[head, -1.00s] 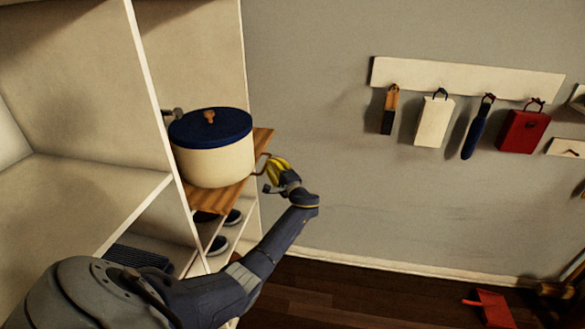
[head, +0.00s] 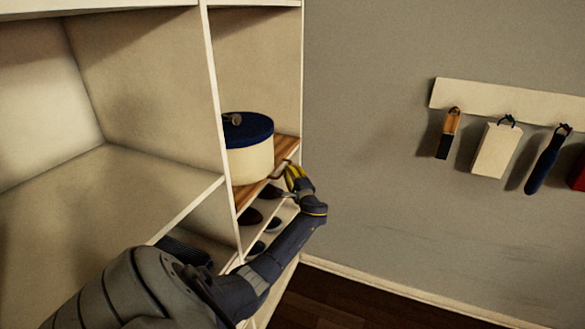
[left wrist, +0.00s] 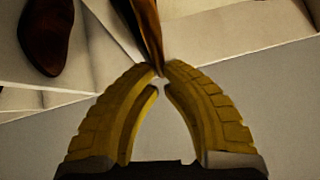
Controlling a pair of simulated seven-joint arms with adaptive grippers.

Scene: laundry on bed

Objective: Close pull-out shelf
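The pull-out shelf (head: 286,147) is a brown wooden board in the right bay of a cream cabinet, sitting almost level with the bay's front. A white round pot with a dark blue lid (head: 249,160) stands on it, partly hidden by the bay's upright. A thin brown handle (head: 279,170) sticks out from the shelf's front. My left gripper (head: 289,172) has yellow fingers and is at this handle. In the left wrist view, the fingertips (left wrist: 160,69) come nearly together at the end of a brown strip (left wrist: 150,30), which looks like the handle. My right gripper is not in view.
Dark shoes (head: 250,216) sit on white shelves below. The cabinet's white upright (head: 216,90) is left of the bay. A rack (head: 500,101) with hanging tools is on the grey wall at right. Space before the wall is free.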

